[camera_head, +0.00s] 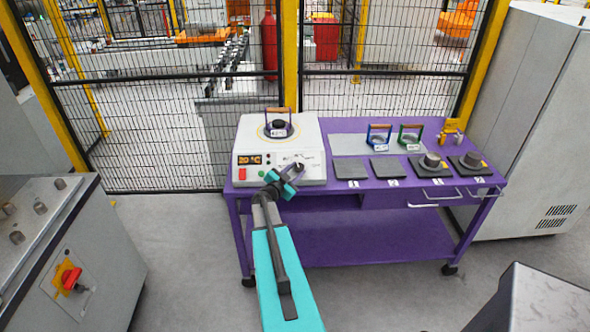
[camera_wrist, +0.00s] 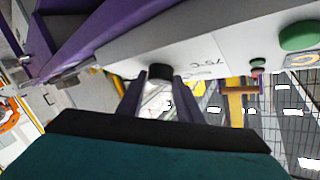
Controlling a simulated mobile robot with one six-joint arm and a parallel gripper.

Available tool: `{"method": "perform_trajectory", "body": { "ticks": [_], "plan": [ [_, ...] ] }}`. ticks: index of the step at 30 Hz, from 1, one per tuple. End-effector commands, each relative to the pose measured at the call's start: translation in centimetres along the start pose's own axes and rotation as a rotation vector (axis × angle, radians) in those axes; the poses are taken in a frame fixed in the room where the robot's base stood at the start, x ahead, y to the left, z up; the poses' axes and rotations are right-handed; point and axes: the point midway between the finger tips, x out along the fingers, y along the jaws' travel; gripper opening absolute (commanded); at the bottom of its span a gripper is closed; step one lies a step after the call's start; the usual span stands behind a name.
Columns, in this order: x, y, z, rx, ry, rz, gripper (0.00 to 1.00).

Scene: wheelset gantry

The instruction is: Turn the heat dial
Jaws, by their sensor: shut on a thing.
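The heater (camera_head: 255,135) is a white box on the left end of a purple table. Its orange display (camera_head: 250,160) reads 20 °C. The heat dial (camera_wrist: 160,71) is a black knob on the heater's front face, with a temperature mark printed beside it in the wrist view. My gripper (camera_wrist: 156,76) is shut on the dial, with one dark finger on either side of it. In the head view my gripper (camera_head: 287,179) is at the front of the heater, right of the display, and covers most of the dial area.
A round part with a handle (camera_head: 279,128) sits on top of the heater. To the right on the purple table (camera_head: 345,200) are several dark square pads, a blue-framed handle (camera_head: 379,135), a green-framed handle (camera_head: 411,135) and two grey cylinders. A mesh fence stands behind; a cabinet (camera_head: 525,110) stands right.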

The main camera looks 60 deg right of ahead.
Motion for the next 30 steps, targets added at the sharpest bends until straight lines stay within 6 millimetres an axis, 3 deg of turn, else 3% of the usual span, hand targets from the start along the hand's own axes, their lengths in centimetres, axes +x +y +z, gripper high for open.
{"method": "perform_trajectory", "body": {
  "ticks": [26,27,30],
  "plan": [
    [0.21,0.26,-0.2,0.064,0.006,0.085,0.1],
    [0.21,0.26,-0.2,0.064,0.006,0.085,0.36],
    [0.17,0.18,-0.16,0.064,0.005,0.083,0.51]
  ]
}}
